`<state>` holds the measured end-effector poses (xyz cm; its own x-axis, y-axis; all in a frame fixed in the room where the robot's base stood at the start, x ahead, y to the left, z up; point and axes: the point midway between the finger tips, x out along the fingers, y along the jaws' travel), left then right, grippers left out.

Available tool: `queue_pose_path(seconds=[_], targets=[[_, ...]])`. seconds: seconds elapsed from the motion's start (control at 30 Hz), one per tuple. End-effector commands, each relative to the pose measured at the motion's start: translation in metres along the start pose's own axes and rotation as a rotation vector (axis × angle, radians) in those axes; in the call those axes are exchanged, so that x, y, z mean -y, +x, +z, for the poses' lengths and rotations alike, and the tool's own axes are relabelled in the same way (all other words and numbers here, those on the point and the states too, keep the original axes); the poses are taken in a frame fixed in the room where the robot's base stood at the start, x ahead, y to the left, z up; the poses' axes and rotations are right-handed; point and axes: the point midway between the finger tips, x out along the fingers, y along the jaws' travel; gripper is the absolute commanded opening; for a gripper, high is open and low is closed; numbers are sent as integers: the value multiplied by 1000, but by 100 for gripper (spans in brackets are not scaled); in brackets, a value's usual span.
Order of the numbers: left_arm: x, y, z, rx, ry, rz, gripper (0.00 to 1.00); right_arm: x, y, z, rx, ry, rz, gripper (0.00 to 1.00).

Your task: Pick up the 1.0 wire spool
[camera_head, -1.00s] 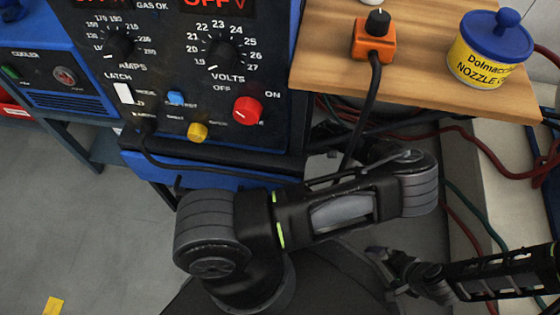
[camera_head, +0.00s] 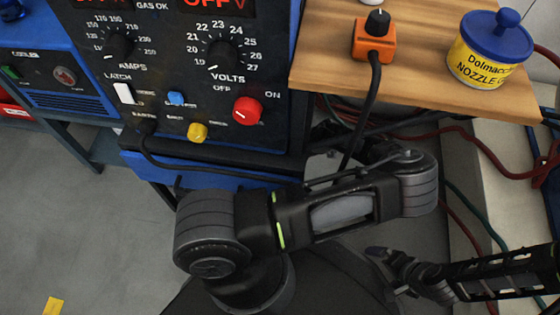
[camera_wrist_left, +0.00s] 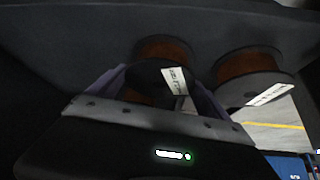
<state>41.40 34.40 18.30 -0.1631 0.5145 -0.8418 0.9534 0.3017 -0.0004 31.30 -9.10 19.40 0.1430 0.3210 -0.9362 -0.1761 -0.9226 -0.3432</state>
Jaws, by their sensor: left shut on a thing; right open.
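In the left wrist view, my left gripper (camera_wrist_left: 160,80) is shut on a wire spool (camera_wrist_left: 158,72) with dark flanges, brown-orange wire and a white label. One finger is on each side of it, and the gripper partly hides it. A second wire spool (camera_wrist_left: 250,68) of the same kind, with its own white label, is to the right, outside the fingers. I cannot read either label, so I cannot tell which is 1.0. No spool shows in the head view. My right gripper (camera_head: 385,270) is open and empty at the lower right there.
A welding machine (camera_head: 180,75) with dials stands at the upper left. A wooden shelf (camera_head: 420,80) holds an orange device (camera_head: 373,42) and a yellow nozzle tub (camera_head: 486,55) with a blue lid. Red hoses (camera_head: 470,135) and cables hang below. Grey floor (camera_head: 80,220) is open at left.

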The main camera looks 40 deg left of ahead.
Motion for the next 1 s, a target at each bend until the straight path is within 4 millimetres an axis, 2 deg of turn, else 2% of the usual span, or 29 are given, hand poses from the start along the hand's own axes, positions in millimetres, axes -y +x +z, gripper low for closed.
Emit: queue_pose_path(seconds=[0.17, 0.47, 0.73, 1.0], targets=[[-1, -1, -1, -2, 0, 3, 17, 0, 0, 0, 0, 0, 0, 100], [-1, -2, -2, -2, -1, 3, 17, 0, -1, 0, 0, 0, 0, 100], [-1, -9, -6, -1, -1, 1, 17, 4, -10, 1, 1, -1, 2, 100], [-2, -26, 23, -2, 3, 4, 17, 6, -15, 2, 1, -2, 3, 100]])
